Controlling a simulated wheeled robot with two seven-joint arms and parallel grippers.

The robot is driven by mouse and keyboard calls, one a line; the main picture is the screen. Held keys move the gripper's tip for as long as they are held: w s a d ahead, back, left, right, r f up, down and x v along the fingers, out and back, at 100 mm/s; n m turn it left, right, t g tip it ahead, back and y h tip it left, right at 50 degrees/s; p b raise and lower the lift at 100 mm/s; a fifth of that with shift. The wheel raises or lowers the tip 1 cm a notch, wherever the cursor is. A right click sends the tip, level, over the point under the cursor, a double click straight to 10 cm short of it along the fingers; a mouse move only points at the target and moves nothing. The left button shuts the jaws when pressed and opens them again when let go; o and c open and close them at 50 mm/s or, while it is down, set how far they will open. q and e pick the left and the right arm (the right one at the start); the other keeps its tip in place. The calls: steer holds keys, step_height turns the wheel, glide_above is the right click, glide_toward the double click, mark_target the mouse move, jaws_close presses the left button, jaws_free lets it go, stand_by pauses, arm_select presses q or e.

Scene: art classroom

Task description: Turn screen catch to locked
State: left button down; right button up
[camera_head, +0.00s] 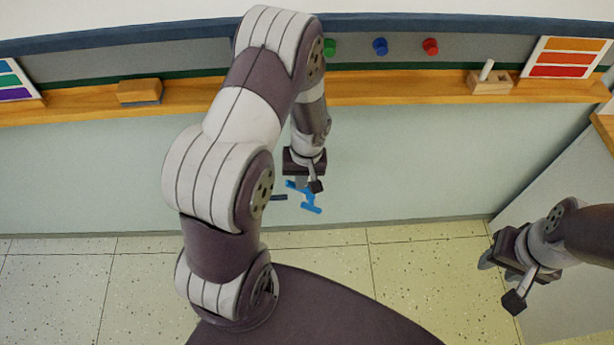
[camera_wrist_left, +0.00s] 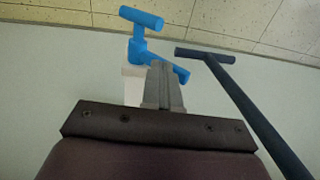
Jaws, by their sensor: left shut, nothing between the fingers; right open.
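The blue catch (camera_head: 311,207), a piece with a T-shaped end, shows just beyond and below my left gripper (camera_head: 300,181). In the left wrist view the catch (camera_wrist_left: 140,22) has a crossbar at its top and an arm running right behind the fingertips. My left gripper (camera_wrist_left: 163,85) is shut and empty, its tips overlapping the catch's lower part in that view. I cannot tell whether they touch it. The catch's mount is partly hidden behind the fingers. My right gripper (camera_head: 497,267) is open and empty at the right, away from the catch.
A dark T-ended rod (camera_wrist_left: 245,110) runs close beside the catch. Above, a wooden ledge (camera_head: 400,90) carries an eraser (camera_head: 139,91), a chalk holder (camera_head: 489,82) and colour charts. Green, blue and red magnets are on the board. The speckled floor (camera_head: 60,280) is clear at left.

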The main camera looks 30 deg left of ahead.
mark_target(286, 184)
arm_select(q)
steer(key=shift+s+a+f+b, duration=0.45)
steer(key=shift+s+a+f, duration=0.1)
steer(key=shift+a, duration=0.2)
steer(key=shift+s+a+f+b, duration=0.45)
steer(key=shift+a+f+b, duration=0.25)
steer(key=shift+a+f, duration=0.1)
step_height(286, 184, up, 13)
steer(key=d+p, duration=0.1)
steer(key=p, duration=0.1)
steer(key=shift+w+f, duration=0.2)
steer(key=shift+w, duration=0.15)
steer(key=shift+d, duration=0.1)
